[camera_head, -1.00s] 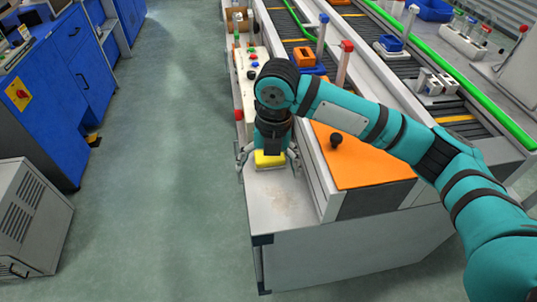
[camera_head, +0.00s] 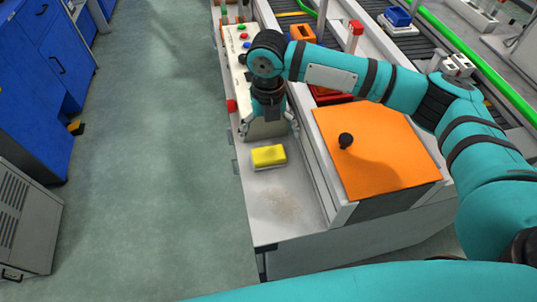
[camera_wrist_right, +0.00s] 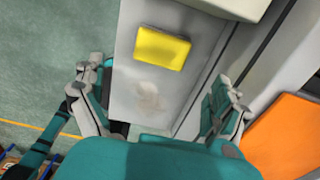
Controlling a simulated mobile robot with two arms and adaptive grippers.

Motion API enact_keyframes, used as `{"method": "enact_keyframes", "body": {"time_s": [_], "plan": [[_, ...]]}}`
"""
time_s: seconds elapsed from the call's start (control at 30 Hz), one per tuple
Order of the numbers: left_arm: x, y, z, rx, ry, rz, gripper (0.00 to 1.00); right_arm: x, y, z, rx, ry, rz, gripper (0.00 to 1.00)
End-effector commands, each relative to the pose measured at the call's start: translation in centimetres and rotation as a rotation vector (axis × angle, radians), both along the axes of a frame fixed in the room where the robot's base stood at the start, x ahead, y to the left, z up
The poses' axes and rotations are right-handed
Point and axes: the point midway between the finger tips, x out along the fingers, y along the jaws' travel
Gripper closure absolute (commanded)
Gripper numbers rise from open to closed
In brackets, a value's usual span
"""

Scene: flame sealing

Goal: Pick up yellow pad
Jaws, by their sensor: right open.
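The yellow pad (camera_head: 269,156) is a small block lying flat on the narrow white ledge (camera_head: 257,215) at the left side of the bench. In the right wrist view the pad (camera_wrist_right: 162,48) lies beyond the space between my fingers, with nothing covering it. My right gripper (camera_head: 268,129) is open and empty. In the head view it appears just behind the pad, pointing down, apart from it. In the wrist view its fingers (camera_wrist_right: 159,97) are spread wide to either side. My left gripper is not in view.
A brownish dusty smear (camera_head: 283,205) is on the ledge in front of the pad. An orange panel with a black knob (camera_head: 375,155) stands to the right. A control box with buttons (camera_head: 236,50) stands behind. Open floor (camera_head: 150,190) lies left of the bench.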

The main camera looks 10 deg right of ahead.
Motion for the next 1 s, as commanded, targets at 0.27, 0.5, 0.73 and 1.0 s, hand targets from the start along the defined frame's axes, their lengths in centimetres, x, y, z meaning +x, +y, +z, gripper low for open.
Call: {"method": "enact_keyframes", "body": {"time_s": [0.27, 0.5, 0.73, 1.0], "plan": [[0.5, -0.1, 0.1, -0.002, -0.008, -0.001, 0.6, 0.0, 0.0, -4.4, 0.0, 0.0, 0.0, 0.0], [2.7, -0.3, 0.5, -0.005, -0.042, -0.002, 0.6, 0.0, -0.1, -6.4, -0.001, 0.002, -0.001, 0.0], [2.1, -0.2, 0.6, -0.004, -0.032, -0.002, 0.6, 0.1, -0.2, -9.6, 0.0, 0.001, 0.001, 0.0], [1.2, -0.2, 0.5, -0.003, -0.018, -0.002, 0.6, 0.1, -0.2, -10.1, 0.0, -0.001, 0.001, 0.0]]}}
